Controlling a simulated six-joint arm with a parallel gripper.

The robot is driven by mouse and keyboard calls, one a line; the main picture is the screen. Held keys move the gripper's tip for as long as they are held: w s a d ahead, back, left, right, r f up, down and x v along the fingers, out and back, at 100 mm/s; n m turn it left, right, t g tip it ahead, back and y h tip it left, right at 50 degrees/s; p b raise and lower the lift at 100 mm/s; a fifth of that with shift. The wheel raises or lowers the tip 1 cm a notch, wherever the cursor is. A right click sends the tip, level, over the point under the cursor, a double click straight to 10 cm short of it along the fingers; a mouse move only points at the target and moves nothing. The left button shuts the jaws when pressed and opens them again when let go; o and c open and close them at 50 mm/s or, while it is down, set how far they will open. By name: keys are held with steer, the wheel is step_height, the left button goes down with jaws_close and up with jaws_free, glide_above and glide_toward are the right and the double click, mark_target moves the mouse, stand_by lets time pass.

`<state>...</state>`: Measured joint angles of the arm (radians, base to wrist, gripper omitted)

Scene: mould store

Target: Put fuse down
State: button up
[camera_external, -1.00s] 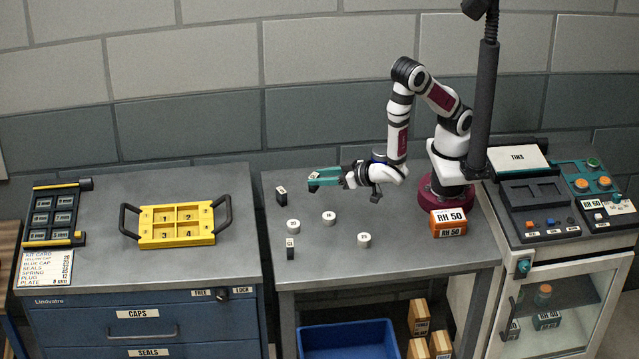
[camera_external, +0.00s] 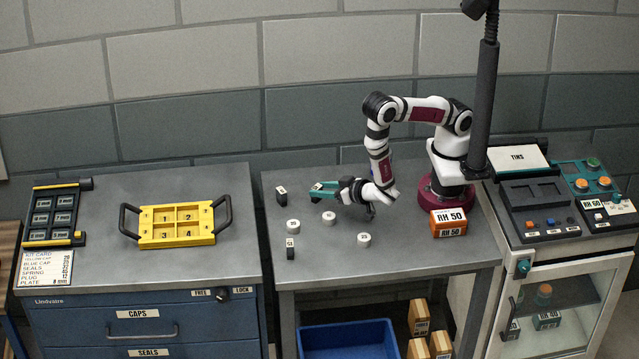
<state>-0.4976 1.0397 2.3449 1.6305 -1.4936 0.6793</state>
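My gripper (camera_external: 322,188), with teal fingers, reaches left from the arm, low over the back middle of the grey bench. A small piece with a white label, taken as the fuse (camera_external: 317,185), shows between the fingertips and has moved along with them. Its lower part is hidden by the fingers. The gap between it and the bench top is too small to tell.
On the bench (camera_external: 400,262) stand dark labelled blocks (camera_external: 281,196) (camera_external: 290,250) and white discs (camera_external: 293,227) (camera_external: 329,218) (camera_external: 364,240). An orange RH 50 box (camera_external: 448,222) is at right. A yellow numbered tray (camera_external: 177,240) sits on the left cabinet.

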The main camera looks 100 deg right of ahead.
steer(key=o, duration=0.3)
steer(key=shift+o, duration=0.2)
steer(key=shift+r, duration=0.1)
steer(key=v, duration=1.1)
steer(key=shift+s+a+r, duration=0.15)
steer(key=shift+a+r, duration=0.05)
steer(key=shift+a, duration=0.2)
steer(key=w+a+y, duration=0.1)
steer(key=y, duration=0.1)
steer(key=w+a+m+g+y, duration=0.1)
steer(key=a+y, duration=0.1)
steer(key=w+a+g+y, duration=0.1)
steer(key=a, duration=0.1)
steer(key=shift+a+f+m+y, duration=0.2)
steer(key=shift+f+m+y, duration=0.1)
steer(key=shift+f+y, duration=0.1)
steer(key=s+a+r+n+g+y, duration=0.2)
steer(key=r+y, duration=0.2)
steer(key=r, duration=0.1)
steer(key=s+a+r+n+g+y, duration=0.2)
steer(key=r+y, duration=0.2)
steer(key=r, duration=0.2)
steer(key=s+d+r+n+g+h, duration=0.1)
steer(key=s+d+r, duration=0.4)
steer(key=s+d, duration=0.5)
steer(key=s+g+h, duration=0.1)
steer(key=s+g, duration=0.1)
steer(key=s, duration=0.2)
steer(key=shift+d+g, duration=0.3)
steer(key=shift+g, duration=0.1)
